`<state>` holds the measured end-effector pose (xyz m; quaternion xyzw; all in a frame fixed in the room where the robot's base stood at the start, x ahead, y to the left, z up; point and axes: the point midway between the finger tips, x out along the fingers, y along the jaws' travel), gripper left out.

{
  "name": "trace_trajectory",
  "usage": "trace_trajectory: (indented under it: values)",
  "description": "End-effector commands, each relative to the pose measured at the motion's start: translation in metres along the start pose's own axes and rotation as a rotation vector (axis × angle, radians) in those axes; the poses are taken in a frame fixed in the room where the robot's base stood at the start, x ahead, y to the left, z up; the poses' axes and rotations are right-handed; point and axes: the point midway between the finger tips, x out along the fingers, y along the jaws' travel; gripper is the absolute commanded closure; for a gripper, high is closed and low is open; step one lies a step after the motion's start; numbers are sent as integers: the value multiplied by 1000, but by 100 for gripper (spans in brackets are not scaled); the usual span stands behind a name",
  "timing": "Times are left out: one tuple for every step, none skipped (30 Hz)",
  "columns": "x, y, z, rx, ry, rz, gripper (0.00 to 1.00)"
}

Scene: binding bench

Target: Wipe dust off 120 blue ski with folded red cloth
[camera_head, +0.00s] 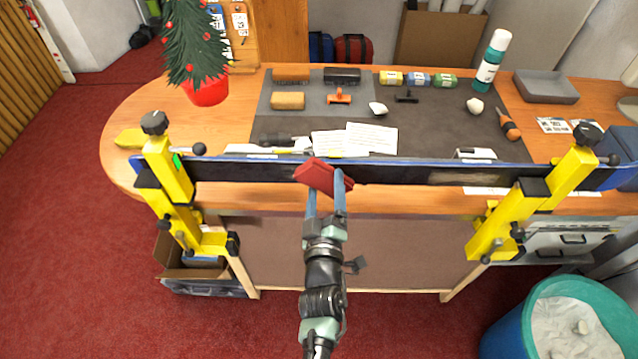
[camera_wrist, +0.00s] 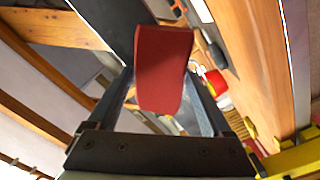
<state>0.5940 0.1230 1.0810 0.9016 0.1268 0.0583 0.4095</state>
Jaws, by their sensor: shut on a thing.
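A long dark ski with blue edges (camera_head: 430,173) lies lengthwise across the front of the bench, held by yellow clamps at the left (camera_head: 172,180) and right (camera_head: 530,205). A pale dusty patch (camera_head: 455,178) shows on its right half. My gripper (camera_head: 327,185) is shut on the folded red cloth (camera_head: 316,175), at the ski's middle. The cloth overlaps the ski in the head view; I cannot tell whether they touch. In the wrist view the cloth (camera_wrist: 163,68) sits between the two fingers (camera_wrist: 165,95).
A potted small tree (camera_head: 205,92) stands at left. A teal bin (camera_head: 545,335) stands at front right.

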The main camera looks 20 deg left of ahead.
Motion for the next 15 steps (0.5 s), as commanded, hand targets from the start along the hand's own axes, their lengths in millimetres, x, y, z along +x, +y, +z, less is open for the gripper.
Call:
trace_trajectory:
  values:
    - [0,7,0,1,-2,1,61]
    - [1,9,2,2,-2,0,61]
    - [1,11,4,2,-2,0,61]
    - [1,13,6,2,-2,0,61]
    - [1,14,8,0,-2,1,61]
    - [2,16,11,1,-2,2,61]
    - [2,17,13,2,-3,1,61]
    - [2,19,15,1,-2,2,61]
    - [2,20,17,1,-1,1,61]
    - [2,20,18,1,-1,1,61]
    - [2,20,19,2,-1,1,61]
    - [2,21,20,2,0,1,61]
    - [2,21,20,2,1,1,61]
    - [2,21,21,2,1,1,61]
    - [2,23,22,2,1,2,61]
